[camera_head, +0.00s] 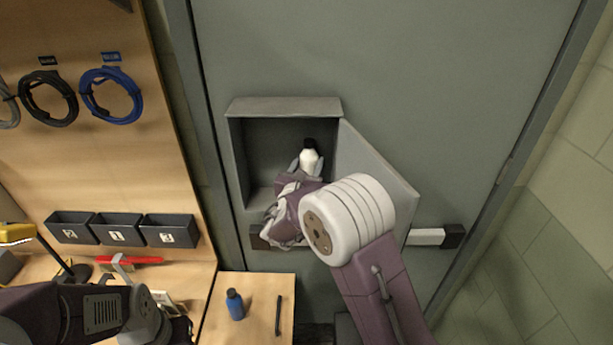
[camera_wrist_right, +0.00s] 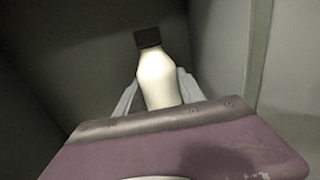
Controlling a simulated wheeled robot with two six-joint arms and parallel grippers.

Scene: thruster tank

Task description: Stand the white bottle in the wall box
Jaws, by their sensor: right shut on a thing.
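The white bottle (camera_head: 309,159) with a black cap is at the opening of the grey wall box (camera_head: 284,106), in front of its dark inside. My right gripper (camera_head: 307,166) is shut on the bottle, with a finger on each side of it. In the right wrist view the bottle (camera_wrist_right: 158,80) stands up between the two fingers (camera_wrist_right: 158,96), cap at the top, leaning slightly. The bottle's lower part is hidden behind my gripper, so I cannot tell whether it touches the box floor. My left arm shows at the lower left, but its fingertips are not in view.
The box door (camera_head: 375,185) stands open to the right, close to my right arm. A wooden table (camera_head: 255,318) below holds a blue bottle (camera_head: 235,304) and a black pen-like stick (camera_head: 279,315). Grey bins (camera_head: 118,231) and coiled cables (camera_head: 110,96) are on the wooden panel at left.

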